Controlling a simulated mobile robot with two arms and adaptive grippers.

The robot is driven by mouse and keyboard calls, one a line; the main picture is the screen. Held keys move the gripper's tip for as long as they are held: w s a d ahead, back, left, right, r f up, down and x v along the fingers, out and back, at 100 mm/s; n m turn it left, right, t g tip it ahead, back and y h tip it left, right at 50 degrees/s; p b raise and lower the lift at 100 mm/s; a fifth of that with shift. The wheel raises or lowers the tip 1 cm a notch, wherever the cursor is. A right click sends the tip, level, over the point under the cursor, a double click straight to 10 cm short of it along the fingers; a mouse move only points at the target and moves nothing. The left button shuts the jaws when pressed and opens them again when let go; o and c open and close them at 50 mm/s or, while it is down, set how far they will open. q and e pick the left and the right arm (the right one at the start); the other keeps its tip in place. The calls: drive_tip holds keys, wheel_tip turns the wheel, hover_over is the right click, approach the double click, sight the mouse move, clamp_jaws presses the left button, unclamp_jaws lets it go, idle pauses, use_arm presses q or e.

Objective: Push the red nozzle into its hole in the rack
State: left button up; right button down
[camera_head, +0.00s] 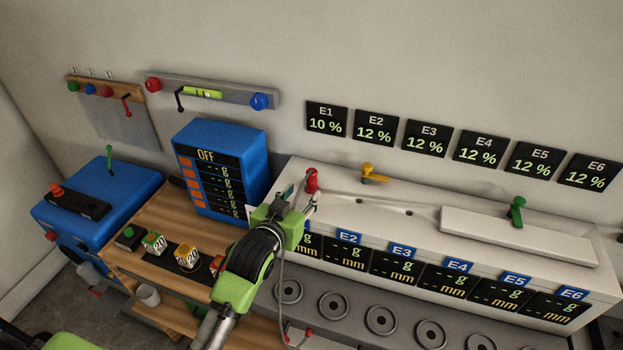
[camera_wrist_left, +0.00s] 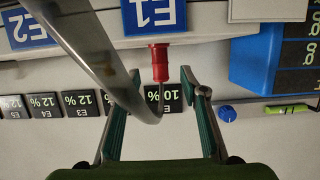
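The red nozzle (camera_head: 312,181) stands upright at the left end of the white rack (camera_head: 420,225), by the E1 position. It also shows in the wrist view (camera_wrist_left: 160,62), with a grey hose curving from it. My left gripper (camera_head: 300,203) is at the nozzle. In the wrist view its two fingers (camera_wrist_left: 168,82) are spread apart, one on each side of the nozzle's hose end, with gaps visible. How deep the nozzle sits in its hole is hidden. My right gripper is not in view.
A yellow nozzle (camera_head: 373,174) and a green nozzle (camera_head: 517,210) stand farther right on the rack. A white bar (camera_head: 515,236) lies on its top. A blue display box (camera_head: 222,165) stands close to the left of my gripper. Wall panels (camera_head: 428,138) hang behind.

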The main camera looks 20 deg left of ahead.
sight(310, 184)
use_arm(q)
drive_tip(key=x, duration=0.3)
drive_tip(key=shift+w+d, duration=0.1)
drive_tip(key=shift+w+p, duration=0.55)
drive_tip(key=shift+p, duration=0.15)
drive_tip(key=p+x, duration=0.1)
drive_tip(key=x, duration=0.2)
drive_tip(key=shift+f, duration=0.15)
drive_tip(key=shift+w+f, duration=0.25)
drive_tip(key=shift+w, duration=0.35)
clamp_jaws()
